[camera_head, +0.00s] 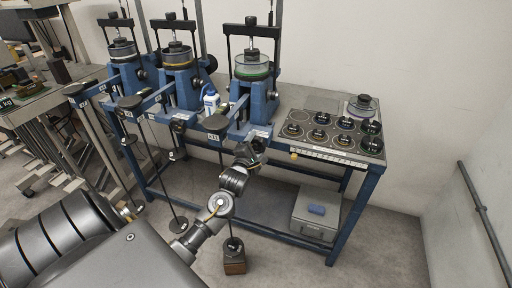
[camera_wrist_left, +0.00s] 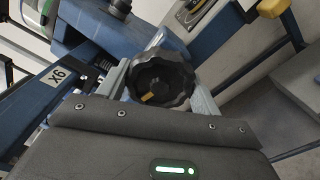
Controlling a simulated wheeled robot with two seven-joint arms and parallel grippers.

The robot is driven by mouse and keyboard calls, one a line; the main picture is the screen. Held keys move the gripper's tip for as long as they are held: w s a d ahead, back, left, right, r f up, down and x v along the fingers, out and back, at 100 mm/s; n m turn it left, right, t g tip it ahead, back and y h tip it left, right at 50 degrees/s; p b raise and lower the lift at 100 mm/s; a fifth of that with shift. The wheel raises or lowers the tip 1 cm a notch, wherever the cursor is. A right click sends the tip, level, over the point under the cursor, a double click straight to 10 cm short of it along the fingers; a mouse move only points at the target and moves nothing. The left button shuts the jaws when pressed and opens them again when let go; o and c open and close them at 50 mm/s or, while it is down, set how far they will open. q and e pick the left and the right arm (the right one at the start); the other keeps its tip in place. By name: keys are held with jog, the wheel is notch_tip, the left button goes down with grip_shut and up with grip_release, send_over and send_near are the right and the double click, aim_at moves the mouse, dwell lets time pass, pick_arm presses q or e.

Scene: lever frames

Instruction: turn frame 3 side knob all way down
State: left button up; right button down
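Frame 3, taken as the rightmost blue lever frame (camera_head: 257,103), stands on the bench with a green-ringed dish (camera_head: 252,66). Its black fluted side knob (camera_wrist_left: 160,80) has an orange mark at its lower left in the left wrist view. My left gripper (camera_head: 250,152) is at the front of this frame and hides the knob in the head view. In the left wrist view its grey fingers (camera_wrist_left: 160,88) lie on both sides of the knob, close to its rim. I cannot tell whether they press on it. My right gripper is not in view.
Two similar lever frames (camera_head: 180,84) stand to the left. A white and blue bottle (camera_head: 211,100) is beside frame 3. A panel with several black round pieces (camera_head: 335,130) lies on the right. Hanging rods with weights (camera_head: 234,262) are below the bench front, close to my left arm.

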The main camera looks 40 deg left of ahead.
pick_arm(q)
jog(key=shift+o, duration=1.1)
jog(key=shift+w, duration=0.1)
jog(key=shift+o, duration=0.4)
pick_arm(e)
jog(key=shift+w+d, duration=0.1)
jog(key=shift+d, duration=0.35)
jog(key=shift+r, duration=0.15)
pick_arm(q)
jog(key=shift+s+d+r+p, duration=0.1)
jog(key=shift+s+d+p, duration=0.05)
jog(key=shift+s+p, duration=0.3)
jog(key=p+v, duration=0.2)
jog(key=v, duration=0.2)
jog(key=shift+s+d+p, duration=0.2)
jog(key=shift+s+p, duration=0.1)
jog(key=shift+s, duration=0.2)
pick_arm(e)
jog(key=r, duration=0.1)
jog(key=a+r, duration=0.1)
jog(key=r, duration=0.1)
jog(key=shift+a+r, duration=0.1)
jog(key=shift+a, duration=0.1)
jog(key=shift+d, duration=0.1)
